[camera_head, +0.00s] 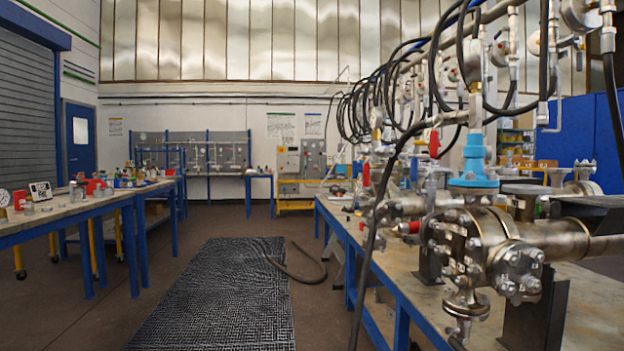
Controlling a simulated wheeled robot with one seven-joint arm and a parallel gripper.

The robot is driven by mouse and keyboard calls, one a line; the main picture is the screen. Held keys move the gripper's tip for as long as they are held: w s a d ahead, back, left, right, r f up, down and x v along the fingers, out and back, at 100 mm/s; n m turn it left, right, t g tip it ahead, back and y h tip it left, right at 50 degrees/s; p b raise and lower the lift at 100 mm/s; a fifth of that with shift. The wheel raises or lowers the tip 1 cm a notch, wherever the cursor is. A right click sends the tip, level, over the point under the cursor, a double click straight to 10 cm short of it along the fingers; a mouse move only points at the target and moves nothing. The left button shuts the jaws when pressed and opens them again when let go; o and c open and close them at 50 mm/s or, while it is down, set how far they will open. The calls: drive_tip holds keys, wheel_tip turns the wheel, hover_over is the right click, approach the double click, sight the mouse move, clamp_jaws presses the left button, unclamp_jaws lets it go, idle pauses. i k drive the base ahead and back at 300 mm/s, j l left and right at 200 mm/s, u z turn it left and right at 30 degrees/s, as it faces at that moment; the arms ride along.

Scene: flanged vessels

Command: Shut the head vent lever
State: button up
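A flanged metal vessel (490,250) lies on its side on the right-hand bench, with a bolted end flange facing me. A blue fitting (474,165) rises from its top into a pipe and valve assembly. A red lever (434,143) hangs roughly upright beside that pipework. Another red lever (366,174) hangs upright farther back, and a red handle (408,227) lies roughly level left of the vessel. I cannot tell which of these is the head vent lever, or whether it is open. My gripper is not in view.
The right bench (400,290) carries more vessels in a row, with black hoses (372,250) hanging down. A left bench (90,215) holds small items. A dark mat (220,300) and a loose hose (305,275) lie on the floor between. The aisle is otherwise clear.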

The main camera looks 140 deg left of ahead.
sight(415, 161)
drive_tip(key=u, duration=4.05)
drive_tip(key=k+j+z, duration=0.1)
drive_tip(key=k+j, duration=0.4)
drive_tip(key=j+z, duration=0.25)
drive_tip(key=j, duration=0.4)
drive_tip(key=k+j+z, duration=0.2)
drive_tip(key=j, duration=0.4)
drive_tip(key=j+z, duration=0.25)
drive_tip(key=j, duration=0.35)
drive_tip(key=i+j+z, duration=0.15)
drive_tip(key=j, duration=0.3)
drive_tip(key=i+j+z, duration=0.15)
drive_tip(key=j, duration=0.3)
drive_tip(key=i+j+z, duration=0.2)
drive_tip(key=j, duration=0.25)
drive_tip(key=i+j+z, duration=0.15)
drive_tip(key=j, duration=0.35)
drive_tip(key=i+j+z, duration=0.15)
drive_tip(key=j, duration=0.35)
